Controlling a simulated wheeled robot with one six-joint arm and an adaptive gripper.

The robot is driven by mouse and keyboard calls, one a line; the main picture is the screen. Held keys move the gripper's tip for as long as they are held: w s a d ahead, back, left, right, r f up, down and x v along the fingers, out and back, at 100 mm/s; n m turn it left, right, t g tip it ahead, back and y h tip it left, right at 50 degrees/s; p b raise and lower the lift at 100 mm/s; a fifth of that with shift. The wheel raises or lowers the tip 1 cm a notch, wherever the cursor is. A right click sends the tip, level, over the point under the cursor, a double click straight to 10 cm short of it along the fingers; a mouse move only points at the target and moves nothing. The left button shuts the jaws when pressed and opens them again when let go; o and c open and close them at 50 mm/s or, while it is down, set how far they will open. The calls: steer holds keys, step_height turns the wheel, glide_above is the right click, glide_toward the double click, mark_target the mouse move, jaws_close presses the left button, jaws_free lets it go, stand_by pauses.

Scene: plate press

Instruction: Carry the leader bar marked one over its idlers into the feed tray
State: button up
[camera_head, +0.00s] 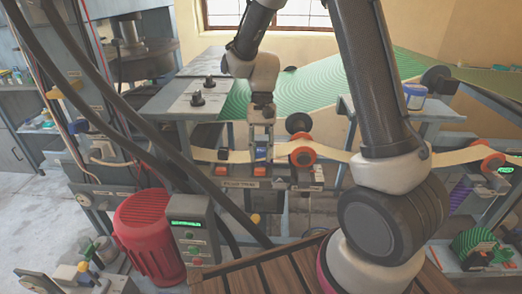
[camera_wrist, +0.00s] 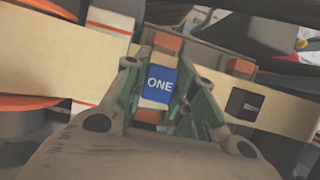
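The leader bar (camera_wrist: 161,84) shows a blue face reading ONE in the wrist view. It lies between my gripper's (camera_wrist: 161,92) two green-padded fingers, which come close to both of its sides; whether they press on it I cannot tell. In the head view my gripper (camera_head: 262,146) points down over the blue bar (camera_head: 262,152), beside the cream web (camera_head: 235,156). The web also runs to both sides of the bar in the wrist view (camera_wrist: 225,90). Orange-rimmed rollers (camera_head: 303,156) (camera_head: 492,164), perhaps the idlers, stand to the right. I cannot make out the feed tray for certain.
A red motor (camera_head: 148,235) and a grey control box (camera_head: 190,232) stand front left. A bench with black knobs (camera_head: 197,97) stands behind left. A green-striped sheet (camera_head: 330,75) spans the back. A slatted wooden surface (camera_head: 275,272) lies in front.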

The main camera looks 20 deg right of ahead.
steer(key=o, duration=0.5)
steer(key=shift+o, duration=0.2)
steer(key=v, duration=1.2)
steer(key=s+d+r+n+t, duration=0.2)
steer(key=s+d+r+t, duration=0.2)
steer(key=s+d+r, duration=0.5)
steer(key=s+d+n+t+h, duration=0.1)
steer(key=s+d+t, duration=0.1)
steer(key=s, duration=0.4)
steer(key=s+d+n+t, duration=0.1)
steer(key=s+d+t, duration=0.1)
steer(key=s, duration=0.5)
steer(key=shift+s+f+n+t+h, duration=0.2)
steer(key=shift+n+t+h, duration=0.1)
steer(key=shift+h, duration=0.1)
